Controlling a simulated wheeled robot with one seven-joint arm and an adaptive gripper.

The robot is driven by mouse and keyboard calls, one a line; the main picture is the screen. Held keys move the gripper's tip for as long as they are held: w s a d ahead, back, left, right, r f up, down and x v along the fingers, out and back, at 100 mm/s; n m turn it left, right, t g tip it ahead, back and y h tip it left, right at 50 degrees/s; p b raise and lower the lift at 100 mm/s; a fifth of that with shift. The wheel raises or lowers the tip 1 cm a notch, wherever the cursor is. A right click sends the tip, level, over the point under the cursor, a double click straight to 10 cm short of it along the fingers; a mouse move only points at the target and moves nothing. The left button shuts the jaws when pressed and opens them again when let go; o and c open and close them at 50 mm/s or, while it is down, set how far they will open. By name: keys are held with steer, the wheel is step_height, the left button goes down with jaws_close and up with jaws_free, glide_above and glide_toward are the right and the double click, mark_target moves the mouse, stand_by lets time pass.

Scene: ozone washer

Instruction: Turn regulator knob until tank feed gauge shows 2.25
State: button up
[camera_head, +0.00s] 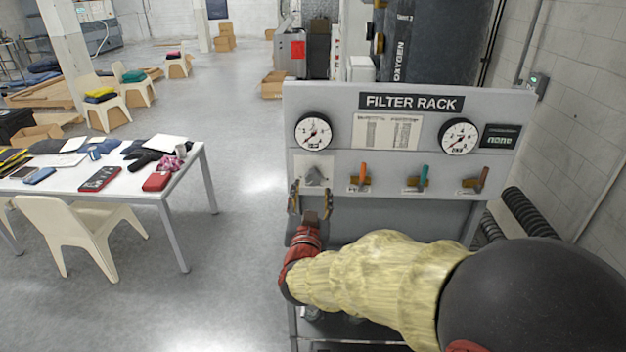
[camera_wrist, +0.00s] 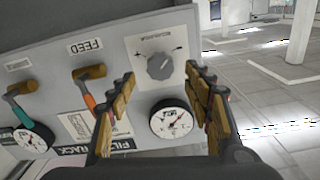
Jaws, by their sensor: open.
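The grey regulator knob (camera_head: 316,177) sits at the left end of the filter rack panel, on a light plate. In the wrist view the knob (camera_wrist: 160,67) lies between my two fingertips. My gripper (camera_head: 310,194) is open and empty in front of the panel, with a finger to each side of the knob and a gap to it in the wrist view. A round white gauge (camera_head: 313,131) is directly above the knob; it also shows in the wrist view (camera_wrist: 172,119). A second gauge (camera_head: 459,136) is at the right. The gauge labels and exact readings are too small to read.
An orange-handled valve (camera_head: 363,175), a teal-handled valve (camera_head: 420,177) and a brown-handled valve (camera_head: 480,180) line the panel right of the knob. A small dark display (camera_head: 501,137) is at the far right. A cluttered table (camera_head: 192,170) stands left, with open floor between.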

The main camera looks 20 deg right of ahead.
mark_target(313, 181)
steer(key=x, duration=0.7)
steer(key=shift+f+p, duration=0.1)
steer(key=shift+p, duration=0.2)
steer(key=shift+c, duration=0.6)
steer(key=c, duration=1.1)
